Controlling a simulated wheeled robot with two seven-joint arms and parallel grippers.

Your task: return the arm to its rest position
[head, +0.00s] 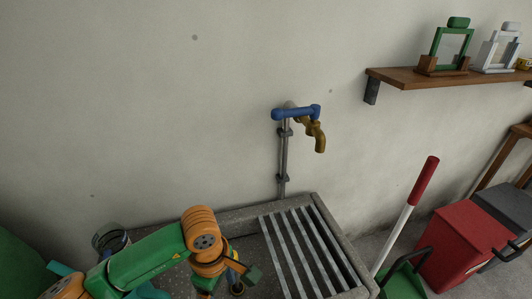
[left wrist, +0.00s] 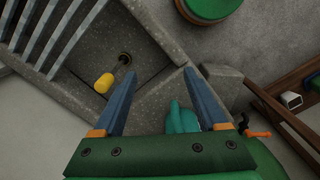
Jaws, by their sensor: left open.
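My left arm (head: 145,255), green and orange, comes in from the lower left and bends down at its orange wrist over the stone sink (head: 330,215). In the left wrist view my left gripper (left wrist: 160,72) is open, with two blue-grey fingers spread wide apart. The sink's stone edge lies beneath them, and I see nothing clamped between the fingers. A teal object (left wrist: 182,118) shows near the palm; I cannot tell what it is. My right gripper is not in view.
A metal rack (head: 305,250) covers part of the sink. A yellow-ended piece (left wrist: 104,83) lies in the basin by a dark drain. A brass tap (head: 318,135) with a blue handle is on the wall. A red-handled pole (head: 410,210) and red box (head: 465,245) stand right.

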